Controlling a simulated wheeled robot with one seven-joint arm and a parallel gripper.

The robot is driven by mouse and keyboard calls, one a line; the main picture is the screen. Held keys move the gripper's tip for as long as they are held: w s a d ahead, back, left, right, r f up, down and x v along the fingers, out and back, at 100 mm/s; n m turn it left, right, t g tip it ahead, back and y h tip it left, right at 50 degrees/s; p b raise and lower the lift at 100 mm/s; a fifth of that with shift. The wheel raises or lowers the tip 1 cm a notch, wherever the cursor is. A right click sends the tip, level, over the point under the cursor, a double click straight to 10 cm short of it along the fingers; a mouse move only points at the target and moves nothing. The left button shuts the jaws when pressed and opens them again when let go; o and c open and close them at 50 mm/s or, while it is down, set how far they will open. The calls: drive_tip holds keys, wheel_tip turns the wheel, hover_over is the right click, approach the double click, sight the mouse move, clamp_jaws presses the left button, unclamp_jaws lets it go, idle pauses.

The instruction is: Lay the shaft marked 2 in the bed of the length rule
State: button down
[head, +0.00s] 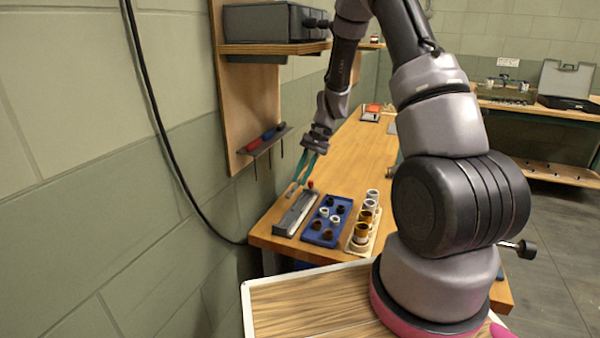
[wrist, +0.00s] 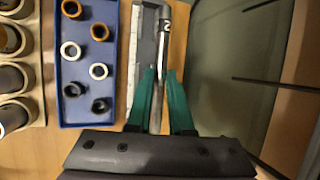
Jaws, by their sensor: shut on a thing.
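My gripper (wrist: 160,78) has teal fingers and is shut on a metal shaft (wrist: 162,58). The shaft runs lengthwise between the fingers, nearly parallel to the length rule. The grey length rule (wrist: 146,35), with a pale scale strip, lies just left of the shaft in the wrist view. In the head view my gripper (head: 298,183) is at the far end of the length rule (head: 296,214), pointing down. I cannot tell whether the shaft touches the rule; its bed is partly hidden.
A blue tray (head: 312,236) with dark, white and brown rings stands right of the rule. Beside it is a pale rack (head: 350,248) with several cups. The wall and a wooden panel (head: 238,100) with hanging tools are close on the left.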

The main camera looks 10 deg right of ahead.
drive_tip(key=shift+f, duration=4.2)
drive_tip(key=shift+s, duration=0.1)
drive_tip(key=c, duration=0.7)
unclamp_jaws()
drive_tip(key=shift+f, duration=0.1)
drive_tip(key=shift+c, duration=0.2)
drive_tip(key=shift+s, duration=0.1)
drive_tip(key=shift+d, duration=0.1)
